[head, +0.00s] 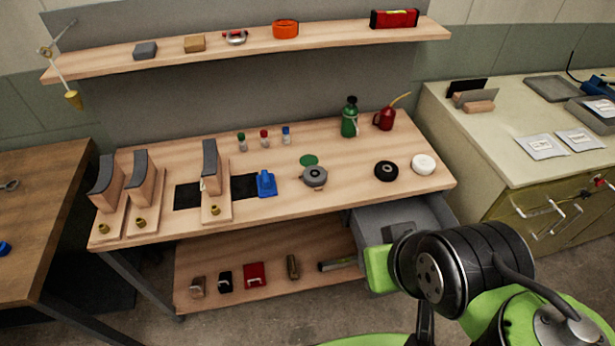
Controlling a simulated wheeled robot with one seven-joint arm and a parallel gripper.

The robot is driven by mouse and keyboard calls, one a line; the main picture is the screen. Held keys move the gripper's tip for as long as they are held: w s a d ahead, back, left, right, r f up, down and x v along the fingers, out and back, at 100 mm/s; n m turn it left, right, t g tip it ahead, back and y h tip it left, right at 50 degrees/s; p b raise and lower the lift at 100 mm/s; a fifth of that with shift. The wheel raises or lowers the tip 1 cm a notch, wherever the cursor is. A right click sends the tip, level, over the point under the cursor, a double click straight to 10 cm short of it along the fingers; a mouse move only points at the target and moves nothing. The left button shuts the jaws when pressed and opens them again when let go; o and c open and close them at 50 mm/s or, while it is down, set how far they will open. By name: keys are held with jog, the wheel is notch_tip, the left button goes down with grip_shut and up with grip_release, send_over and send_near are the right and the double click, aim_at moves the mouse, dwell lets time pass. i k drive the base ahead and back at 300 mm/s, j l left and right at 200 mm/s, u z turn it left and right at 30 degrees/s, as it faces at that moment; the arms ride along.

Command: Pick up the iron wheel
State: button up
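No thing in view is plainly marked as the iron wheel. On the middle bench top, a black round wheel-like thing (386,171) with a small centre hole lies toward the right. A white round one (423,165) lies just right of it. A grey round metal thing (315,177) with a small projection sits nearer the middle. I cannot tell which of these is iron. My black and green arm fills the lower right, in front of the bench. My gripper's fingertips do not show, so its state is hidden.
The wooden bench (345,195) also bears a blue tool (266,184), upright forming blocks at left, small bottles, a green bottle (349,118) and a red oil can (385,119). An open grey drawer (430,213) juts out below its right end. A shelf (335,35) overhangs the back.

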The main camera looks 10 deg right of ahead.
aim_at(314, 176)
jog(key=i+j+u, duration=0.3)
jog(key=i+u, duration=0.35)
jog(key=i, duration=0.2)
